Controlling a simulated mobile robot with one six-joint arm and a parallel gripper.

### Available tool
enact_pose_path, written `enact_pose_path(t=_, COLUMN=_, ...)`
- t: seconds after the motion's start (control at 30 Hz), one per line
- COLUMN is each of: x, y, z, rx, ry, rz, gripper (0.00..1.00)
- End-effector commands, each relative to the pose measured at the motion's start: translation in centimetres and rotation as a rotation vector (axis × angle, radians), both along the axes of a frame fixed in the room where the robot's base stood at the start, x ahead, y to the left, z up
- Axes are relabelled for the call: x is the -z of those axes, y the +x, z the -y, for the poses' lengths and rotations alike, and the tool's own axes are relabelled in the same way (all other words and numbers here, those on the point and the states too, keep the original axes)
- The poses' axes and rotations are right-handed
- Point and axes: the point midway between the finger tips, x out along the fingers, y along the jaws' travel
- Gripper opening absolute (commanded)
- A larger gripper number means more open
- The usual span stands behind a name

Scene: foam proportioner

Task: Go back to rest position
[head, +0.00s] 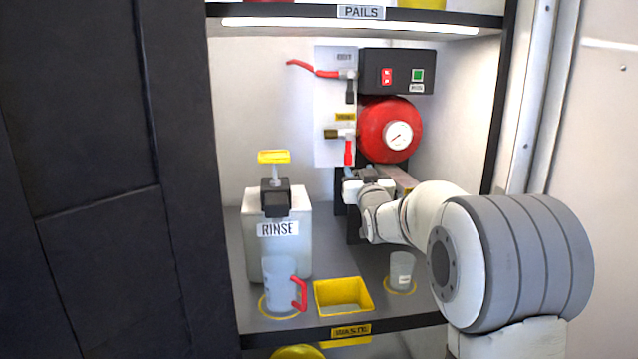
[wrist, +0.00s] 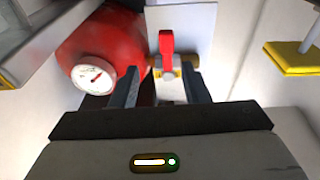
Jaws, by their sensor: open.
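My gripper (head: 352,180) is in front of the valve panel, just below the lower red valve handle (head: 349,152). In the wrist view my gripper (wrist: 163,88) has its two fingers apart, with nothing seen held between them. The red handle (wrist: 167,45) shows beyond and between the fingertips; I cannot tell whether they touch it. In the head view this handle hangs down from its brass valve. My arm reaches in from the right side of the cabinet, and its links hide part of the shelf and back wall.
A red tank (head: 375,130) with a gauge is right of the panel, under a black switch box (head: 420,70). An upper red lever (head: 315,69) points left. The rinse jug (head: 262,235), handled pitcher (head: 281,285), yellow bin (head: 320,296) and clear cup (head: 402,270) stand below.

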Motion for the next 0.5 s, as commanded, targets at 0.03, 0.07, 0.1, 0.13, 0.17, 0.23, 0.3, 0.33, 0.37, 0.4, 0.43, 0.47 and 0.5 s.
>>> enact_pose_path(t=0.03, x=-2.9, y=-1.5, z=0.2, rx=0.011, ry=-0.003, rz=-0.071, gripper=0.42)
enact_pose_path(t=0.07, x=-3.2, y=-2.3, z=0.3, rx=0.018, ry=-0.006, rz=-0.12, gripper=0.42)
enact_pose_path(t=0.1, x=-3.6, y=-3.5, z=0.4, rx=0.027, ry=-0.008, rz=-0.186, gripper=0.42)
enact_pose_path(t=0.13, x=-3.8, y=-4.5, z=0.5, rx=0.032, ry=-0.011, rz=-0.236, gripper=0.42)
enact_pose_path(t=0.17, x=-4.0, y=-5.5, z=0.6, rx=0.038, ry=-0.013, rz=-0.285, gripper=0.42)
enact_pose_path(t=0.23, x=-4.3, y=-8.0, z=0.8, rx=0.049, ry=-0.017, rz=-0.399, gripper=0.42)
enact_pose_path(t=0.3, x=-4.6, y=-10.9, z=1.0, rx=0.059, ry=-0.021, rz=-0.514, gripper=0.42)
enact_pose_path(t=0.33, x=-4.7, y=-12.2, z=1.1, rx=0.063, ry=-0.022, rz=-0.562, gripper=0.42)
enact_pose_path(t=0.37, x=-4.8, y=-13.5, z=1.1, rx=0.067, ry=-0.024, rz=-0.611, gripper=0.42)
enact_pose_path(t=0.4, x=-5.0, y=-15.4, z=1.2, rx=0.071, ry=-0.027, rz=-0.677, gripper=0.42)
enact_pose_path(t=0.43, x=-5.0, y=-16.8, z=1.2, rx=0.073, ry=-0.028, rz=-0.727, gripper=0.42)
enact_pose_path(t=0.47, x=-5.1, y=-18.3, z=1.3, rx=0.074, ry=-0.03, rz=-0.775, gripper=0.42)
enact_pose_path(t=0.5, x=-5.3, y=-20.4, z=1.3, rx=0.076, ry=-0.031, rz=-0.841, gripper=0.42)
